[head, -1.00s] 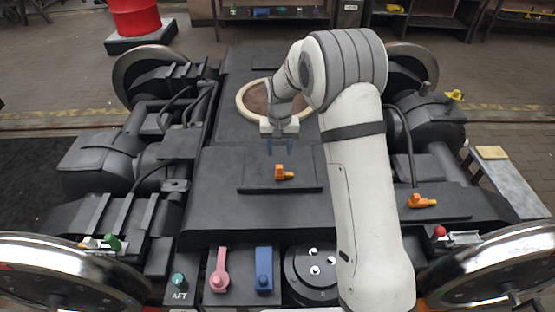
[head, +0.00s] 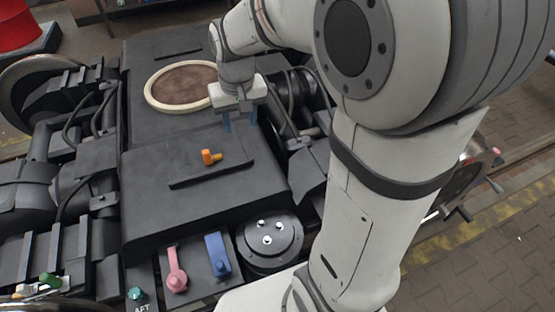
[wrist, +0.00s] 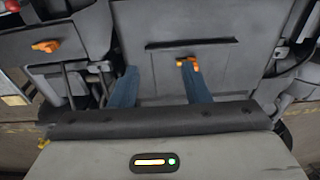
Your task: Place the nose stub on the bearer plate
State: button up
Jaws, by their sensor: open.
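One small orange fitting (head: 211,157) lies on the dark flat plate (head: 225,145) in the middle of the bogie; it also shows in the wrist view (wrist: 188,63). A second orange fitting (wrist: 45,46) lies on a dark ledge at the left of the wrist view; in the head view it does not show. I cannot tell which fitting is the nose stub. My gripper (head: 240,121) is open and empty, blue fingers pointing down, above the deck behind and right of the middle fitting. In the wrist view, its fingers (wrist: 158,75) are apart with nothing between them.
A round brown, pale-rimmed recess (head: 182,87) lies left of my gripper. A pink lever (head: 176,270), a blue lever (head: 217,255) and a dark round disc (head: 269,240) with bright studs stand at the front. Cables and wheels flank the deck.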

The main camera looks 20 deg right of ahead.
jog(key=s+d+t, duration=0.1)
jog(key=s+d, duration=0.2)
jog(key=s, duration=1.2)
jog(key=shift+d+r, duration=0.15)
jog(key=shift+r, duration=0.05)
jog(key=shift+s, duration=0.1)
